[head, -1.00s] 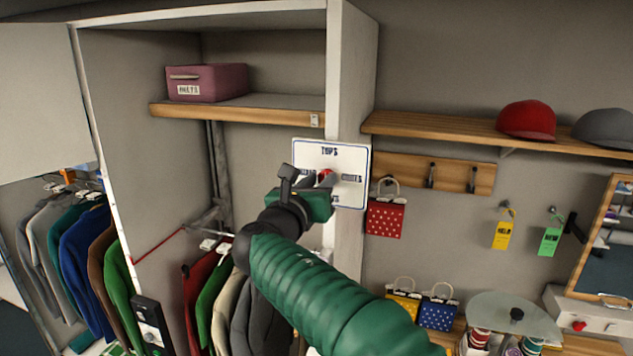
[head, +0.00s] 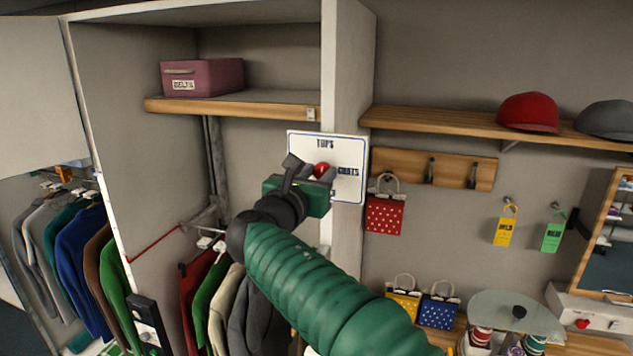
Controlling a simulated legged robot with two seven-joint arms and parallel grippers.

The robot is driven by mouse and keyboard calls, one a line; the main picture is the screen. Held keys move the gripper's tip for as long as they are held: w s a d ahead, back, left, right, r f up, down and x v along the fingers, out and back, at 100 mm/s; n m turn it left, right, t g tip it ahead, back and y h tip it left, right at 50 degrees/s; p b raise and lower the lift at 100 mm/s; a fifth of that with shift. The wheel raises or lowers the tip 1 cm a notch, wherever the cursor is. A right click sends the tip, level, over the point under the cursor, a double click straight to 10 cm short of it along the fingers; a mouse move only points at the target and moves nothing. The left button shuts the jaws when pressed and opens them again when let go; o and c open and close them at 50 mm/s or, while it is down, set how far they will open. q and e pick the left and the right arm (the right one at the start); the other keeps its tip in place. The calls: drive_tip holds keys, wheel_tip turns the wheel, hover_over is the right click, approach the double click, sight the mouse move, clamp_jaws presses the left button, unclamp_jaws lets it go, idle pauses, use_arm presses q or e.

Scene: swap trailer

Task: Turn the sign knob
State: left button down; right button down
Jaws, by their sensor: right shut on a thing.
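A white sign (head: 345,183) with a dark blue border is fixed to the front of the upright divider. It reads "TOPS" at the top and "COATS" at the right; its left and lower words are mostly hidden behind my gripper. A red knob (head: 322,171) sits at the middle of the sign. My right gripper (head: 306,173), on the green arm, is at the sign and shut on the red knob, covering part of it. My left gripper is not in view.
A wooden shelf (head: 233,107) with a pink box (head: 202,77) is at upper left. A red dotted bag (head: 384,214) hangs from a hook rail (head: 452,171) just right of the sign. Clothes (head: 82,256) hang at lower left.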

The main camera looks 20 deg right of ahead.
drive_tip(key=m+b, duration=0.3)
drive_tip(key=shift+f+m, duration=0.3)
drive_tip(key=shift+f, duration=0.1)
drive_tip(key=m+b, duration=0.3)
drive_tip(key=m, duration=0.1)
drive_tip(key=shift+y, duration=0.3)
drive_tip(key=shift+d+m+t+y+b, duration=0.1)
drive_tip(key=shift+m+t+y+b, duration=0.15)
drive_tip(key=shift+m+b, duration=4.25)
drive_tip(key=shift+d+m+t+y+b, duration=0.2)
drive_tip(key=shift+m+b, duration=0.65)
drive_tip(key=shift+m, duration=7.15)
drive_tip(key=shift+s+a+r, duration=0.1)
drive_tip(key=shift+a+r, duration=0.05)
drive_tip(key=c, duration=1.4)
unclamp_jaws()
drive_tip(key=o, duration=0.4)
drive_tip(key=shift+w, duration=0.35)
